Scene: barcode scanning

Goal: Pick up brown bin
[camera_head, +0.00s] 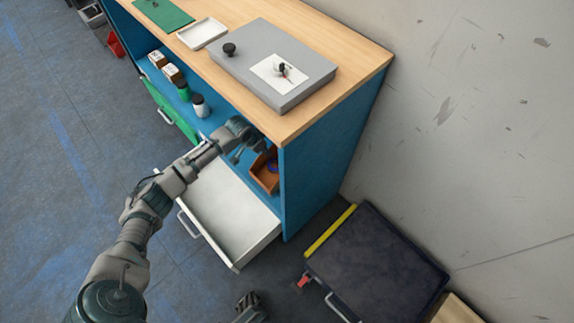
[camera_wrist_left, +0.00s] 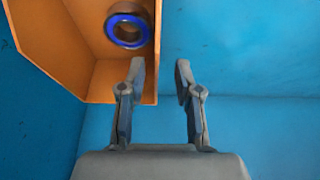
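The brown bin (camera_head: 263,181) stands on the blue shelf under the wooden top, near the cabinet's right side panel. It also shows in the left wrist view (camera_wrist_left: 57,45) as an open orange-brown bin with a blue-rimmed ring (camera_wrist_left: 128,29) inside. My left gripper (camera_head: 248,154) reaches into the shelf space beside the bin. In the left wrist view it is open and empty (camera_wrist_left: 160,70). Its left fingertip overlaps the bin near its right wall, and its right fingertip is outside. I cannot tell if it touches. My right gripper (camera_head: 250,306) shows only partly at the bottom edge.
An open white drawer (camera_head: 232,212) extends below the shelf. Several small bottles and boxes, including a white bottle (camera_head: 200,106), stand left on the shelf. A grey case (camera_head: 262,55) lies on the wooden top (camera_head: 345,48). A dark cart (camera_head: 375,265) stands at right.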

